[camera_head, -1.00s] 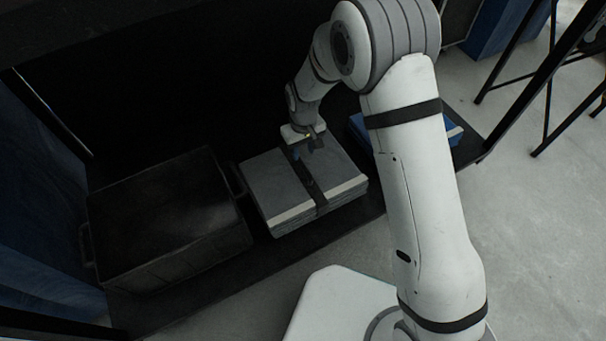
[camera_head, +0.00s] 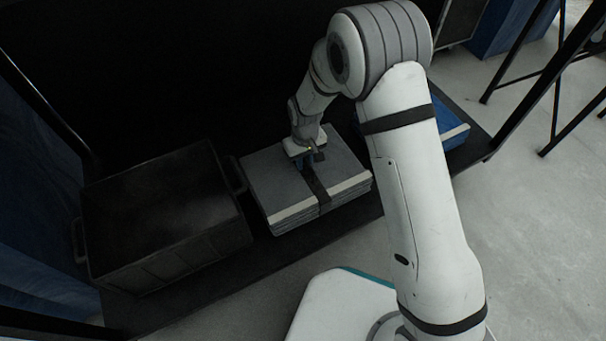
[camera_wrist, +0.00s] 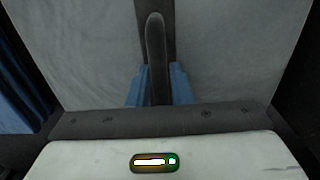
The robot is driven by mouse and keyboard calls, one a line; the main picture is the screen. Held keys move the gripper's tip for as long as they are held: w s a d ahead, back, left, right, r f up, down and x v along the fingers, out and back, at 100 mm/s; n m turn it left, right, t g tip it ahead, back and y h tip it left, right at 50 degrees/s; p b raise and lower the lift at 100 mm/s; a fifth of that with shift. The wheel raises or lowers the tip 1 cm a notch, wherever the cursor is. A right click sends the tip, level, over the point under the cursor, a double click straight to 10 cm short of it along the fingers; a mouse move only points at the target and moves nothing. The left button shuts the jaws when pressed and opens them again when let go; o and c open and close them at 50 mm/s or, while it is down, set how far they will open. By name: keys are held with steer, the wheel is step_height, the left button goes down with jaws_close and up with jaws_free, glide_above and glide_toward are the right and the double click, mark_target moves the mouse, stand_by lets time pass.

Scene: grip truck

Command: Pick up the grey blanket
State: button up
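The grey blanket (camera_head: 270,178) is a folded stack with a pale stripe near its front edge and a dark strap (camera_head: 314,184) around its middle. It lies on the dark truck bed. My gripper (camera_head: 306,162) is low over the blanket, at the strap. In the wrist view, the two blue fingers of my gripper (camera_wrist: 158,83) stand on either side of a dark raised handle (camera_wrist: 156,45) on the strap. Grey blanket (camera_wrist: 85,50) fills both sides of that view. Whether the fingers press on the handle cannot be told.
A dark crate (camera_head: 168,258) stands close to the left of the blanket. A blue blanket (camera_head: 442,133) lies to the right, partly behind my arm. A dark post (camera_head: 545,75) and thin stand legs (camera_head: 575,128) are at the right. Grey floor (camera_head: 545,220) is clear in front.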

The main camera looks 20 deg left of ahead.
jaws_close()
steer(key=shift+w+r, duration=0.1)
stand_by(0.9)
